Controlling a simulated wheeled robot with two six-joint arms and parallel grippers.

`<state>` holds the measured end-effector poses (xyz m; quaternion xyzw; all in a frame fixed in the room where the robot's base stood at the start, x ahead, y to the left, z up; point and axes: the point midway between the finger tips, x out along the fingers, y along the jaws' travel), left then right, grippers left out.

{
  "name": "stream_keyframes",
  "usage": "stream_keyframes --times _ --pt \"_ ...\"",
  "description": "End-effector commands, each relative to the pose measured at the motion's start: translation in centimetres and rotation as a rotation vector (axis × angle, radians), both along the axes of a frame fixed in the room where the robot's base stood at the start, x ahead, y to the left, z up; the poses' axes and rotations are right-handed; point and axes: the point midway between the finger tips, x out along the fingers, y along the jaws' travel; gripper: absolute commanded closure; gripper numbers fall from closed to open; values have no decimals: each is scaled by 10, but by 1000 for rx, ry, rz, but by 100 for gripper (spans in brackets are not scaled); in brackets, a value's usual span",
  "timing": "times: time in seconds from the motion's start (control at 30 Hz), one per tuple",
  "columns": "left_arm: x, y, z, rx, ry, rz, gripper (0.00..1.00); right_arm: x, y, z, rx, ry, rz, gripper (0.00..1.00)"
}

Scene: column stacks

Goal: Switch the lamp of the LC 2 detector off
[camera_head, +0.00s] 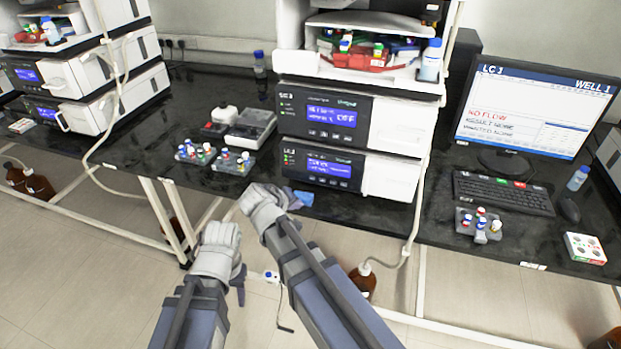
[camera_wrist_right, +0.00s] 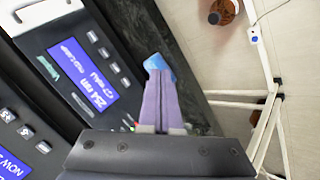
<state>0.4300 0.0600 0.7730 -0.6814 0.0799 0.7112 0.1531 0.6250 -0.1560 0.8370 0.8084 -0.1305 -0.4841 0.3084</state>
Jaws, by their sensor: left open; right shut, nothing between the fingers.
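The middle instrument stack has an upper module (camera_head: 322,113) and a lower module (camera_head: 325,165), each with a lit blue display and small buttons. The upper display seems to end in "OFF". The stack labels are too blurred to tell which is LC 2. My right gripper (camera_head: 296,197) is shut and empty, low in front of the lower module. In the right wrist view its purple fingers (camera_wrist_right: 160,103) point past a panel whose blue display (camera_wrist_right: 83,75) seems to read 254 nm. My left gripper (camera_head: 239,284) is open, lower and further left, off the table's front edge.
A pale blue item (camera_head: 303,198) lies by the right fingertips. Vial racks (camera_head: 196,152) and a grey device (camera_head: 250,128) stand left of the stack. Another stack (camera_head: 75,90) is further left. A monitor (camera_head: 525,108) and keyboard (camera_head: 503,193) stand right. A tube hangs beside the middle stack.

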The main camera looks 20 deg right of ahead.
Motion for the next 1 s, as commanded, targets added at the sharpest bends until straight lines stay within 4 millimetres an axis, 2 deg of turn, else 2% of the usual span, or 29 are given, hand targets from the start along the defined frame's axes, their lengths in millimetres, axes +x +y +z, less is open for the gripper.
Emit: stream_keyframes --times 0.27,0.7,1.0 --pt "0 0 0 0 0 0 50 12 -7 0 0 1 -2 100" --pt "0 0 0 0 0 0 50 59 -38 0 0 1 -1 100" --pt "0 0 0 0 0 0 50 72 -49 0 1 1 0 100"
